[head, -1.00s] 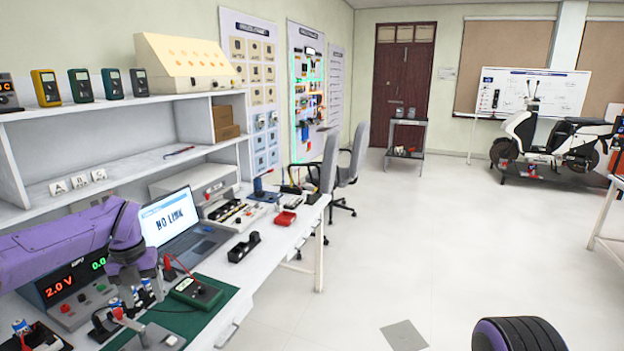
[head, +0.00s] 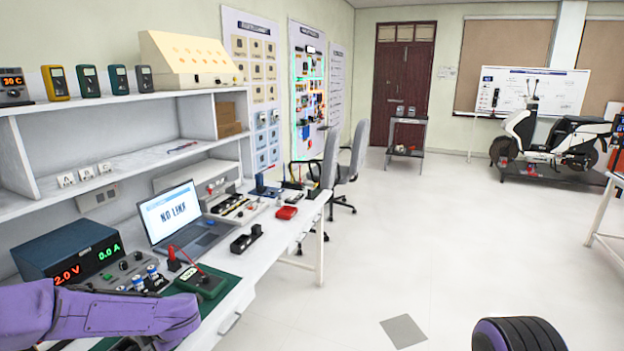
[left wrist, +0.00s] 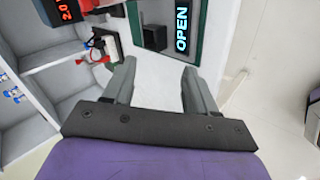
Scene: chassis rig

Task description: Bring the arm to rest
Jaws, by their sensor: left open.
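My left arm (head: 110,312) shows purple across the lower left of the head view, low in front of the bench; its gripper is out of clear sight there. In the left wrist view my left gripper (left wrist: 160,68) is open, its two grey fingers spread wide with nothing between them. A pale surface lies beyond the fingertips. The green multimeter (head: 203,282) lies on the green mat (head: 228,293) in the head view. My right gripper is not in view.
The power supply (head: 75,255) reads 2.0 V and stands beside the laptop (head: 183,225) on the white bench. A dark holder (head: 246,238) and a red box (head: 287,212) lie along the bench. The floor (head: 400,260) to the right is open.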

